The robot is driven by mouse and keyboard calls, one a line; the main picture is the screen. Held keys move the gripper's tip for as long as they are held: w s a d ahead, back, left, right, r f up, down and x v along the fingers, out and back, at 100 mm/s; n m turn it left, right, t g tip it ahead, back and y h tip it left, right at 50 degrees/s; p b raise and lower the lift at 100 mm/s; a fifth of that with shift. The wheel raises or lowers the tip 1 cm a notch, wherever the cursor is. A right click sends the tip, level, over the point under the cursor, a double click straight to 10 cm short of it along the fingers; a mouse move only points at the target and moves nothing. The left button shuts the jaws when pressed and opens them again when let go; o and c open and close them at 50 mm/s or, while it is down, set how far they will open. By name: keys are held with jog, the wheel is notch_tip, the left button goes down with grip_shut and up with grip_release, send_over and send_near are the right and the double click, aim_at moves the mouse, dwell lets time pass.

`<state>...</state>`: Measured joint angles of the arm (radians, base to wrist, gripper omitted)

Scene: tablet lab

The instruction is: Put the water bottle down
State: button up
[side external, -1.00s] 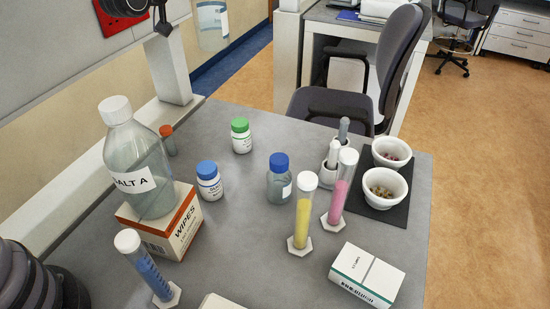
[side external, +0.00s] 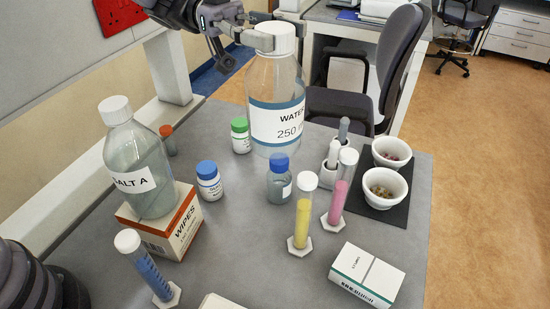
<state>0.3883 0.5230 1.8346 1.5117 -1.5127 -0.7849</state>
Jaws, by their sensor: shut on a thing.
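The water bottle (side external: 279,95) is a large clear bottle with a white cap and a label reading "WATER 250". It is upright in the upper middle of the side external view. My gripper (side external: 262,32) is shut on it at the cap and neck, reaching in from the upper left. The bottle's lower end shows behind the blue-capped bottle (side external: 280,184). I cannot tell for sure whether its base touches the grey table (side external: 235,245) or hangs above it.
A green-capped bottle (side external: 240,136) stands just left of the water bottle. Yellow (side external: 302,218) and pink (side external: 341,190) cylinders and a mortar (side external: 333,171) stand to the right. The SALT A bottle (side external: 135,175) sits on a wipes box (side external: 165,240) at left.

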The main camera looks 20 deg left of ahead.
jog(key=s+a+f+m+g+y, duration=0.1)
jog(key=s+f+m+g+y, duration=0.25)
jog(key=s+g, duration=0.25)
notch_tip(320, 180, down, 27)
jog(key=shift+w+r+t+h, duration=0.2)
jog(key=shift+t+h, duration=0.1)
jog(key=shift+h, duration=0.15)
jog(key=shift+f, duration=0.15)
jog(key=o, duration=1.2)
